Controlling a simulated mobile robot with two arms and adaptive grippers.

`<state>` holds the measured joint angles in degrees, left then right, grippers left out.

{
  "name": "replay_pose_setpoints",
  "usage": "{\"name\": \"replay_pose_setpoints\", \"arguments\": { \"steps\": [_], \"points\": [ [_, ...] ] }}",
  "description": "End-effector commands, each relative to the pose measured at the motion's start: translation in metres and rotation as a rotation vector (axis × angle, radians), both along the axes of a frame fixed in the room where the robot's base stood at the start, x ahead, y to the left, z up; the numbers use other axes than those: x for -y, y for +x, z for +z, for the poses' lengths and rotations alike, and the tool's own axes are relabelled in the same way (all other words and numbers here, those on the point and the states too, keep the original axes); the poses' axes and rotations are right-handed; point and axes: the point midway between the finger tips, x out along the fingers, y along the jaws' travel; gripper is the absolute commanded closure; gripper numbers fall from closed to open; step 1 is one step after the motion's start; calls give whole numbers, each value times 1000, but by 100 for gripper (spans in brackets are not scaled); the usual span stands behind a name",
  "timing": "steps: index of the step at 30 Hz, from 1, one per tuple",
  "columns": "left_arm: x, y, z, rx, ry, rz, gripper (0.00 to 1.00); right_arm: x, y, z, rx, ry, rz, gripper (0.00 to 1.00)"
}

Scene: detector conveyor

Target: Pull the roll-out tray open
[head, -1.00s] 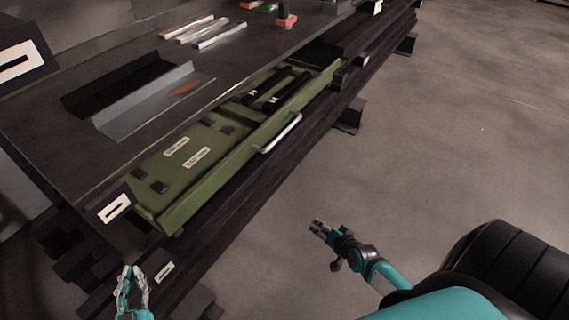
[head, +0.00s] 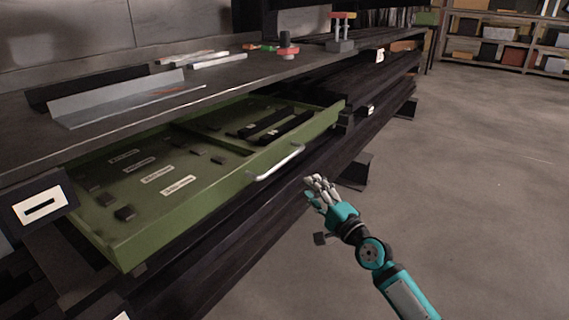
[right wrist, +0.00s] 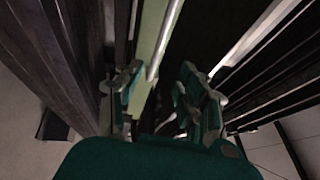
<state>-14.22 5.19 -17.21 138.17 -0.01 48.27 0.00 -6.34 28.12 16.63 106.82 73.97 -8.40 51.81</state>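The green roll-out tray (head: 190,222) sits partly out from under the dark bench top in the head view, its inside showing. Its silver bar handle (head: 277,164) is on the front face. My right gripper (head: 317,188) is open, just right of the handle and apart from it in the head view. In the right wrist view my right gripper (right wrist: 160,92) has its fingers spread, with the end of the handle (right wrist: 166,35) ahead, in line with the gap between them. I see no contact. My left gripper is not in view.
The bench top (head: 225,80) carries a grey angled metal piece (head: 130,97), pale bars and a red-and-black piece (head: 288,45). Dark rails (head: 225,250) run below the tray. A foot block (head: 354,170) sticks out onto the floor. Open floor (head: 480,180) lies right.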

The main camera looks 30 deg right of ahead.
Motion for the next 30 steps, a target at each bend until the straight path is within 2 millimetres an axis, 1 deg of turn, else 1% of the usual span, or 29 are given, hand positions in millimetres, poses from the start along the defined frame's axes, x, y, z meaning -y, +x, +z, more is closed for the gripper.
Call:
{"name": "replay_pose_setpoints", "arguments": {
  "steps": [1, 3, 9, 15, 18, 21, 24, 30],
  "points": [
    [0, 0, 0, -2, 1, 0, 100, 1, 13, 4, 5, 3, -2, 62],
    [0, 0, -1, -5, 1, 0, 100, 0, 28, 7, 5, 2, -1, 62],
    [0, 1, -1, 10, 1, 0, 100, 0, 72, 12, 3, 2, -1, 62],
    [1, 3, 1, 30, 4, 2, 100, 1, 109, 18, 1, -1, -1, 62],
    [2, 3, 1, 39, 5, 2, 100, 1, 122, 19, 0, 0, 0, 62],
    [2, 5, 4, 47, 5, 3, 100, 1, 130, 21, -1, -1, 0, 62],
    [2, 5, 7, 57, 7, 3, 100, 1, 135, 22, -2, -1, 0, 62],
    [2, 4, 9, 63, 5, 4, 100, 1, 135, 23, -3, -2, 0, 62]
  ]
}}
